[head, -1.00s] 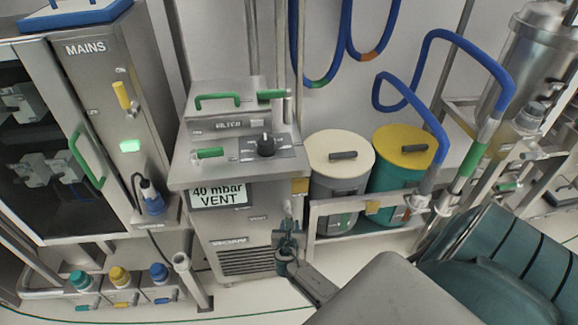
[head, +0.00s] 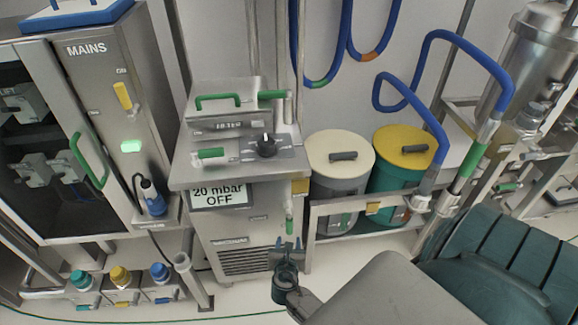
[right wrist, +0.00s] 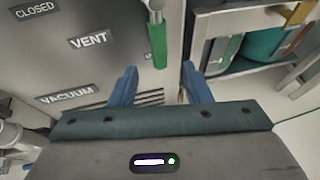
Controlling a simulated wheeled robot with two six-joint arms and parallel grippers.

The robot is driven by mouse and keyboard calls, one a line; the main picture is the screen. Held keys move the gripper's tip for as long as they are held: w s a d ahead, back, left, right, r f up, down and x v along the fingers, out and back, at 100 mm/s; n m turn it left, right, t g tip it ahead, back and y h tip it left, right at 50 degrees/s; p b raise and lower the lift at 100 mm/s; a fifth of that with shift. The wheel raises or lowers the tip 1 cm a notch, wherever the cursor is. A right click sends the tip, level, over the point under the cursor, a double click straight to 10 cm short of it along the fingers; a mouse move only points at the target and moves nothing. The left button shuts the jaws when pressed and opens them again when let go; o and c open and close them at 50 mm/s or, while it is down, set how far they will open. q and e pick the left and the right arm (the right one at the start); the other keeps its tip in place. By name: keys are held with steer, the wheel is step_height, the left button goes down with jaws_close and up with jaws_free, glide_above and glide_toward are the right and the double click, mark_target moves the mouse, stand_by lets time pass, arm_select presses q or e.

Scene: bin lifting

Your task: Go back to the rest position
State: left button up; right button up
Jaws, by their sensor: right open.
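My right gripper (head: 288,246) is in front of the lower front of the steel vacuum cabinet (head: 236,222) in the head view. Its two blue fingers stand apart with nothing between them, as the right wrist view (right wrist: 160,88) also shows. A green-handled lever (head: 289,226) hangs down just above the fingers; it shows in the right wrist view (right wrist: 157,45) beyond them, apart from them. The cabinet's display (head: 218,194) reads "20 mbar OFF". My left gripper is not in view.
Two lidded bins, cream-topped (head: 340,155) and yellow-topped (head: 403,148), stand behind a steel rail to the right. The MAINS cabinet (head: 105,120) stands left, with capped valves (head: 120,276) below.

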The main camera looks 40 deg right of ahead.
steer(key=shift+s+a+r, duration=0.15)
steer(key=shift+s+a, duration=0.05)
steer(key=shift+s, duration=0.05)
stand_by(0.4)
steer(key=s+a+f+m+g+y, duration=0.25)
steer(key=s+f+m, duration=0.45)
steer(key=f, duration=0.5)
steer(key=s+a+f+m+g+y, duration=0.1)
steer(key=s+f+m+g+y, duration=0.3)
steer(key=s+f, duration=0.6)
steer(key=s+f+m+g+y, duration=0.1)
steer(key=s+f+m, duration=0.5)
steer(key=s+m, duration=0.2)
steer(key=s+a+f+m+g+y, duration=0.1)
steer(key=s+f+m, duration=0.5)
steer(key=s, duration=0.7)
steer(key=shift+s+m, duration=0.15)
steer(key=shift+m, duration=1.05)
steer(key=shift+a+f, duration=0.1)
